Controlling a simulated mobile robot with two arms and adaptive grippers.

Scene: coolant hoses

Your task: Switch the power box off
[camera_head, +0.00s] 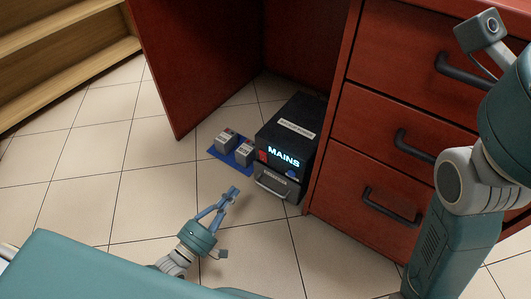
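The power box (293,135) is a black box on the tiled floor under the desk. Its front has a lit cyan MAINS label (284,157), with a small red part (263,155) to the left of it that looks like a switch. Its setting is too small to tell. A grey handle-like bar (272,186) sits low on the front. My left gripper (233,191) is in front of the box and to its left, apart from it. Its fingertips come together and look empty. My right arm is at the right edge; its gripper does not show.
Two small grey blocks (244,151) stand on a blue mat (216,153) left of the power box. A red desk panel (205,60) rises behind them. Red drawers (385,140) with dark handles stand right of the box. The floor to the left is clear, with wooden shelves (65,38) beyond.

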